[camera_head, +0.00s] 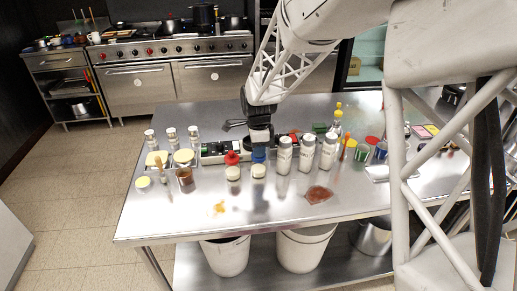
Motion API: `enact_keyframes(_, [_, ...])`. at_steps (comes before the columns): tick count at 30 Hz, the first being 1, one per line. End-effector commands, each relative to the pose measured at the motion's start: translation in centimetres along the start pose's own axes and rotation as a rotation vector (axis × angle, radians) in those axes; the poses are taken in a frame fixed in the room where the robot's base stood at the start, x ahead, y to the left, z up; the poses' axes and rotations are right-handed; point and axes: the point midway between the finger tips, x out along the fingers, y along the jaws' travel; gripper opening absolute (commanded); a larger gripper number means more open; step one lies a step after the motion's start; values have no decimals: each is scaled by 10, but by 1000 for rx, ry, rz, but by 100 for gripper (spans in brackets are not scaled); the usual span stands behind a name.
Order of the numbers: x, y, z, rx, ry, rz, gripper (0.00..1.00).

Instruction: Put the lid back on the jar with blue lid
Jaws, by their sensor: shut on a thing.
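My gripper (259,143) points down over the middle of the steel table and is shut on the blue lid (259,155). The small cream-coloured jar (258,172) stands upright directly below the lid. The lid looks lined up over the jar's mouth. I cannot tell whether the lid touches the rim or hangs just above it. The fingertips are small and partly hidden by the lid and the dark gripper body.
A similar jar with a red lid (232,158) stands close on the left. White bottles (285,155) stand close on the right. A long rack (215,153) lies behind. Stains mark the table's front, beside a reddish patch (318,195). The front left table (165,220) is clear.

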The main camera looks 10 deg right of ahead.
Motion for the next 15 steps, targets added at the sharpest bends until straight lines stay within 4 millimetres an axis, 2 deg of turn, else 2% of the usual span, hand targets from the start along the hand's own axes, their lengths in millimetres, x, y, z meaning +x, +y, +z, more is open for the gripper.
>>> enact_keyframes(7, [0,0,0,0,0,0,0])
enact_keyframes(8, [0,0,0,0,0,0,24])
enact_keyframes(13, [0,0,0,0,0,0,49])
enact_keyframes(15, [0,0,0,0,0,0,49])
